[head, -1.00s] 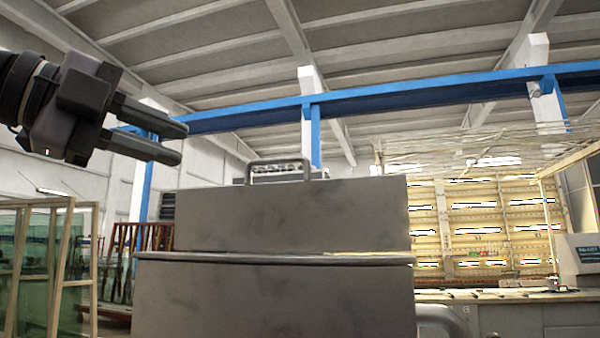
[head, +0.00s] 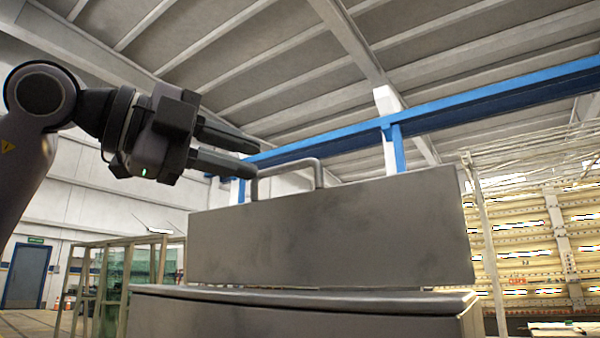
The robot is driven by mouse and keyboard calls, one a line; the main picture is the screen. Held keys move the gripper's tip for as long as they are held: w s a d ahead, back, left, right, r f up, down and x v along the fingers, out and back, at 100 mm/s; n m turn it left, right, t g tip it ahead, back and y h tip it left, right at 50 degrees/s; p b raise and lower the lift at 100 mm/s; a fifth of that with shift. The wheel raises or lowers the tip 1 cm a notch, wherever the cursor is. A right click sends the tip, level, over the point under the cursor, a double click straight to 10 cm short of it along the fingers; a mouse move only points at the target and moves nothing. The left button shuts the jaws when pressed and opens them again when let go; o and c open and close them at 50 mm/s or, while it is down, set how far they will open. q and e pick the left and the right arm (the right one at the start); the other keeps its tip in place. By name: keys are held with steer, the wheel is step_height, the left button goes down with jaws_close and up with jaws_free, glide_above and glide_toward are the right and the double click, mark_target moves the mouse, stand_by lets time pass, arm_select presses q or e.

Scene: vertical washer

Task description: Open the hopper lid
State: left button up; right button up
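The grey metal hopper (head: 330,238) stands in the middle of the head view, above the wider body of the washer (head: 300,312). A grey bar handle (head: 285,168) rises from its top edge. I see the hopper from low down, so the lid's top surface is hidden. My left gripper (head: 250,157) is to the left of the handle, with its fingers pointing right towards it. Its two dark fingers are apart with nothing between them. The tip of the lower finger appears close to the handle's left end; I cannot tell whether they touch. My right gripper is out of view.
A blue beam (head: 460,108) and a white pillar (head: 388,125) are in the background. Wooden-framed glass panels (head: 130,280) stand behind at lower left. Lit shelving (head: 525,250) is at the right. The space above the hopper looks clear.

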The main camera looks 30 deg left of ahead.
mark_target(278, 169)
arm_select(q)
steer(key=p+x, duration=0.1)
steer(key=x, duration=0.5)
steer(key=shift+w+d, duration=0.15)
steer(key=shift+w, duration=0.15)
steer(key=shift+f, duration=0.1)
jaws_close()
